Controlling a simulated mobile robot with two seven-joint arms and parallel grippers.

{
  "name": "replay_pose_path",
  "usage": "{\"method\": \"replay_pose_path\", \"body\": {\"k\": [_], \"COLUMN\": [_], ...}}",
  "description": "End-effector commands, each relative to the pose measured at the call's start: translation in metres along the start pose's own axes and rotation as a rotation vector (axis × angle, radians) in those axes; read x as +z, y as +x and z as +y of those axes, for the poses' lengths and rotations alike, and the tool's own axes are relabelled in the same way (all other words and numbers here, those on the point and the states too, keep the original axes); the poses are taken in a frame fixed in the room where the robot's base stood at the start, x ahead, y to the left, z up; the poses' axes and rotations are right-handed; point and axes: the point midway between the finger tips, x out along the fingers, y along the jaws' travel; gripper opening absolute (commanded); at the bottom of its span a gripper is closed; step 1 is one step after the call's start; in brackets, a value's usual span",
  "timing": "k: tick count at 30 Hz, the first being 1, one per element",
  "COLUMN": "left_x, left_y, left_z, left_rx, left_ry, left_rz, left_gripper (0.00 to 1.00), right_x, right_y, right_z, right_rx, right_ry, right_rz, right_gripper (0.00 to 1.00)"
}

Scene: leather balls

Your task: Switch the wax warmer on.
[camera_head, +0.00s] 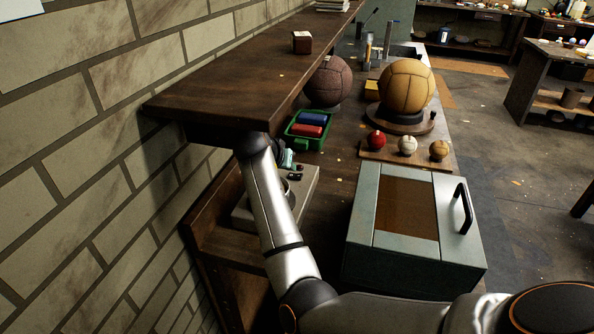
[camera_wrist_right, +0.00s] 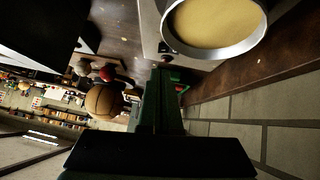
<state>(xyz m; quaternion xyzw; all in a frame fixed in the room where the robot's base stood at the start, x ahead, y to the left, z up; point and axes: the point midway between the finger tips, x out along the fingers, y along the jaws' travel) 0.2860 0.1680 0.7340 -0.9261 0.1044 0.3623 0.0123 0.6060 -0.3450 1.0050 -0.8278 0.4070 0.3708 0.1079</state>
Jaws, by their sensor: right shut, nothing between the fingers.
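The wax warmer (camera_head: 305,190) is a pale grey box against the wall, below the shelf, partly hidden by my right arm. In the right wrist view its round metal pot (camera_wrist_right: 212,24) holds yellow wax. A small dark control (camera_head: 295,173) sits at the box's far end; a dark spot (camera_wrist_right: 165,48) near the fingertips in the wrist view may be the same part. My right gripper (camera_head: 287,159) is shut and empty, beyond the pot near that end, mostly hidden by my forearm. I cannot tell whether it touches the control. My left gripper is out of view.
The dark wooden shelf (camera_head: 230,75) overhangs my wrist closely. A green tray (camera_head: 304,143) with blue and red rolls stands just beyond the warmer. A grey-green box (camera_head: 365,215) with a handle stands to the right. Balls stand farther back.

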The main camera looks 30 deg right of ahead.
Motion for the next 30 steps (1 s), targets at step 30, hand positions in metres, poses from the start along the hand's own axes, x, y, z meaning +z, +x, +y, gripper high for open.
{"method": "replay_pose_path", "body": {"k": [30], "left_x": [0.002], "left_y": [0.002], "left_z": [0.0], "left_rx": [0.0], "left_ry": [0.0], "left_rz": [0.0], "left_gripper": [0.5], "right_x": [0.0], "right_y": [0.079], "right_z": [-0.001], "right_rx": [-0.005], "right_ry": [0.007], "right_rz": [0.0], "right_gripper": [0.0]}}
